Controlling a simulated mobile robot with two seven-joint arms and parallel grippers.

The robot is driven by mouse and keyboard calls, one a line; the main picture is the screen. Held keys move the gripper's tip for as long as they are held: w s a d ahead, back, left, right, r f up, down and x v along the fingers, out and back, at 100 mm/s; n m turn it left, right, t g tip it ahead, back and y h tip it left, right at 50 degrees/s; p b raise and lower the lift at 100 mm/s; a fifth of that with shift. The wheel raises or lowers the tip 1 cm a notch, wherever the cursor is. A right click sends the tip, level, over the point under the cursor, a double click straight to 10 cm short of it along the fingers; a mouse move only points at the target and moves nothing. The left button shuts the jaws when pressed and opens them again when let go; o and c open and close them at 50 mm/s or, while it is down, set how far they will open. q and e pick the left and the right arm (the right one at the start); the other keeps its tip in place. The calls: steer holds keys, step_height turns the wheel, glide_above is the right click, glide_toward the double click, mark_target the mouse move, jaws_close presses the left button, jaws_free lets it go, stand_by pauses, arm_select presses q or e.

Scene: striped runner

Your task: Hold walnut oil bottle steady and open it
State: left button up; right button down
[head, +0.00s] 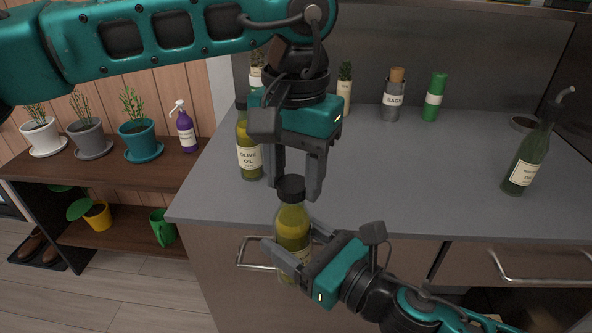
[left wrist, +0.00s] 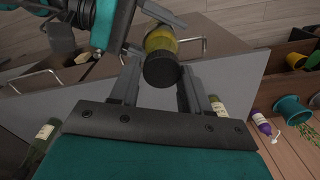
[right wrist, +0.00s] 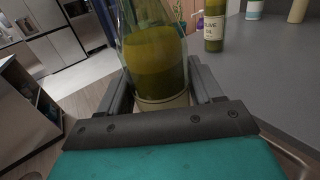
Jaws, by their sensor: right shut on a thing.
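A glass bottle of yellow-green oil with a dark cap (head: 293,222) stands upright in the air in front of the counter's front edge. Its label is mostly covered, so its name cannot be read. My right gripper (head: 292,250) is shut around its lower body; the right wrist view shows the bottle (right wrist: 155,60) between the fingers. My left gripper (head: 297,190) points down from above, open, with its fingers on either side of the dark cap (head: 291,187). In the left wrist view the cap (left wrist: 161,70) sits between the spread fingers, with gaps visible.
An olive oil bottle (head: 249,155) stands on the grey counter (head: 400,170) behind the left gripper. A dark green bottle with a spout (head: 527,155) stands at the right; its label is hard to read. Mid-counter is clear.

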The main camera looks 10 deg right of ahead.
arm_select(q)
steer(key=shift+s+d, duration=0.15)
steer(key=c, duration=0.7)
steer(key=n, duration=0.6)
steer(key=shift+r, duration=0.1)
steer(key=n, duration=0.5)
steer(key=shift+n, duration=0.3)
steer(key=n, duration=1.2)
steer(key=shift+w+a+n, duration=0.2)
steer(key=shift+a+n, duration=0.1)
steer(key=n, duration=0.3)
steer(key=shift+a+r+n, duration=0.1)
steer(key=shift+n, duration=0.2)
steer(key=n, duration=0.5)
steer(key=shift+a, duration=0.1)
steer(key=n, duration=0.5)
steer(key=shift+n, duration=0.3)
steer(key=n, duration=0.5)
steer(key=shift+a, duration=0.1)
steer(key=shift+s, duration=0.1)
steer(key=shift+r, duration=0.15)
steer(key=shift+r, duration=0.95)
